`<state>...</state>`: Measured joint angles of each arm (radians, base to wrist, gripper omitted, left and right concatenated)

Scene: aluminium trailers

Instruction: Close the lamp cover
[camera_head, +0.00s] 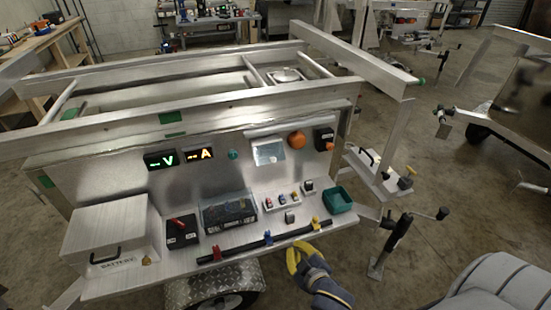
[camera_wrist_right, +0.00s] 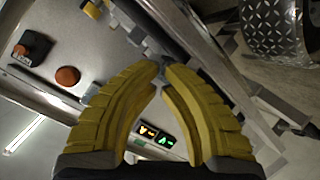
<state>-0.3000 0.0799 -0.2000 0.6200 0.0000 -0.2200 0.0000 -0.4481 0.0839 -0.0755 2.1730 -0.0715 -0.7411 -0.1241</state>
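The square lamp (camera_head: 268,153) with a pale lit window is set in the upright panel (camera_head: 215,160). A pale flat piece (camera_head: 278,131) along its top edge looks like the raised cover, but I cannot clearly make out its hinge. My right gripper (camera_head: 298,255) has yellow fingers and is in front of the shelf's front edge, below and right of the lamp. In the right wrist view my right gripper (camera_wrist_right: 163,70) is empty, with a narrow gap between its fingertips. The lamp is not clear there; the left finger covers part of the panel. My left gripper is out of view.
An orange button (camera_head: 297,140) and a switch (camera_head: 323,139) are right of the lamp; V and A displays (camera_head: 180,158) are left. The shelf holds a battery box (camera_head: 105,235), a clear-covered box (camera_head: 229,212), a green bin (camera_head: 338,200) and a black bar (camera_head: 265,242).

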